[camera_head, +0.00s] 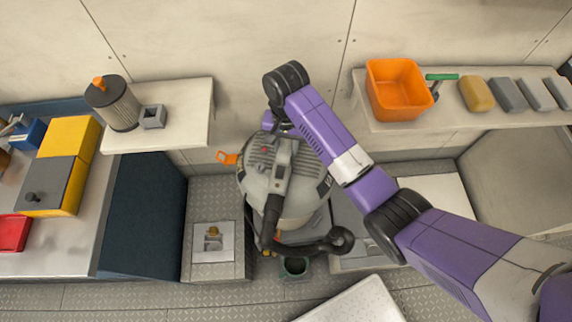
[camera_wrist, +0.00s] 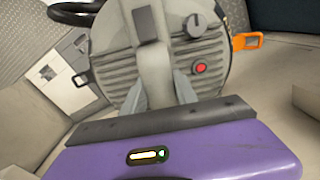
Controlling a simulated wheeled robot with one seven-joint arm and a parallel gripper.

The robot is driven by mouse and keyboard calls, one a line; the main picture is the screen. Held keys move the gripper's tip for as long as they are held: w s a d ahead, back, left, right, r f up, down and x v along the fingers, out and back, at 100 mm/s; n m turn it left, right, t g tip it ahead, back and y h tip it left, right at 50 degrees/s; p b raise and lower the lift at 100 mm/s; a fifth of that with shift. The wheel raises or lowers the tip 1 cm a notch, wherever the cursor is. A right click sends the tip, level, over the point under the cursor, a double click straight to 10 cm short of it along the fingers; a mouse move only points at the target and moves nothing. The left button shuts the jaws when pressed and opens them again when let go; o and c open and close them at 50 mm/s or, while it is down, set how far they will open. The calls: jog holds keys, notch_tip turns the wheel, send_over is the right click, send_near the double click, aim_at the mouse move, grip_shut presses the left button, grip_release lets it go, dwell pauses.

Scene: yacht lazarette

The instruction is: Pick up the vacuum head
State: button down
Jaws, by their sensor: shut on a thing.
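The vacuum head (camera_head: 262,178) is a round grey ribbed lid with a raised handle, in the middle of the head view. It sits over the pale vacuum drum (camera_head: 305,222); I cannot tell whether it is apart from the drum. In the wrist view the vacuum head (camera_wrist: 203,52) fills the upper middle, with a dark knob and a red button. My gripper (camera_wrist: 160,92) has its two grey fingers on either side of the handle and is shut on it. In the head view my arm hides the fingertips and part of the lid.
An orange latch (camera_head: 228,158) sticks out left of the lid. A dark hose (camera_head: 270,222) runs down the front. A left shelf holds a filter cartridge (camera_head: 113,103); a right shelf holds an orange bin (camera_head: 397,90). A small dark cup (camera_head: 294,267) stands on the floor in front.

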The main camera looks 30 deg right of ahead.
jog(key=shift+w+r, duration=0.1)
jog(key=shift+r, duration=0.1)
